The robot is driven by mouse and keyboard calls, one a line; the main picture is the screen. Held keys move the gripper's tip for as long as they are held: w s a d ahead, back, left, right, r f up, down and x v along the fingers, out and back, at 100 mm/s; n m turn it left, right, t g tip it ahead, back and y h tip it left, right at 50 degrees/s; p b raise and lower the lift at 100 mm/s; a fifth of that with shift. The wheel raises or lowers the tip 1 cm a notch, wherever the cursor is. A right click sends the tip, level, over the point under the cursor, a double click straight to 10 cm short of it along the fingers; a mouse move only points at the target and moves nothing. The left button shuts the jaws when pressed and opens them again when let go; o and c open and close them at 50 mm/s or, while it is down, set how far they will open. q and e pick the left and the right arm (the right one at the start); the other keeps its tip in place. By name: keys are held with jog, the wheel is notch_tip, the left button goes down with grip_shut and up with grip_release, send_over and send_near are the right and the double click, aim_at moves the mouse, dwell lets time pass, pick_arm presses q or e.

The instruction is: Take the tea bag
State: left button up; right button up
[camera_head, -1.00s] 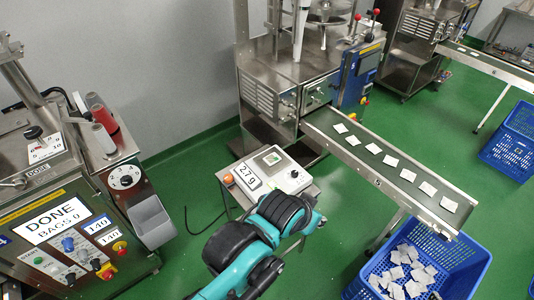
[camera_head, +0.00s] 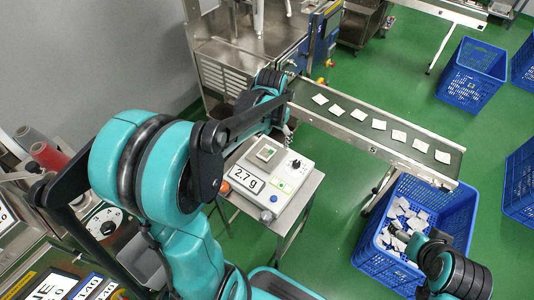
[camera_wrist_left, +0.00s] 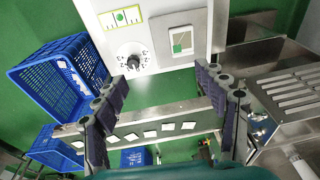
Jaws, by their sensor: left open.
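A tea bag with a green mark (camera_head: 266,153) lies on the plate of the white scale (camera_head: 252,187), which reads 2.7 g. The tea bag (camera_wrist_left: 181,41) and the scale (camera_wrist_left: 160,22) also show in the left wrist view. My left gripper reaches over from the left to beside the conveyor's near end; its fingertips are hard to make out in the head view. In the left wrist view my left gripper (camera_wrist_left: 164,98) is open and empty, its fingers apart, below the scale in the picture. My right gripper (camera_head: 398,239) is over the blue crate; its fingers are unclear.
A conveyor (camera_head: 418,161) carries a row of several white tea bags. The blue crate (camera_head: 452,219) below its end holds many more. A steel machine (camera_head: 235,60) stands behind. More blue crates (camera_head: 474,75) stand at the right on green floor.

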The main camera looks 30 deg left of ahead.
pick_arm(q)
jog(key=g, duration=0.2)
send_over(266, 153)
jog(key=s+d, duration=0.1)
notch_tip(266, 153, down, 7)
jog(key=f, duration=0.2)
jog(key=f+b, duration=0.1)
jog(key=f, duration=0.1)
jog(key=shift+w+a+b, duration=0.1)
jog(key=shift+a+b, duration=0.2)
jog(key=shift+a, duration=0.1)
jog(key=f+b, duration=0.1)
jog(key=f, duration=0.1)
jog(key=f+b, duration=0.1)
jog(key=f, duration=0.2)
jog(key=shift+w+a+f+b, duration=0.15)
jog(key=shift+w+f+b, duration=0.2)
jog(key=shift+f+b, duration=0.05)
jog(key=shift+r, duration=0.15)
jog(key=c, duration=0.8)
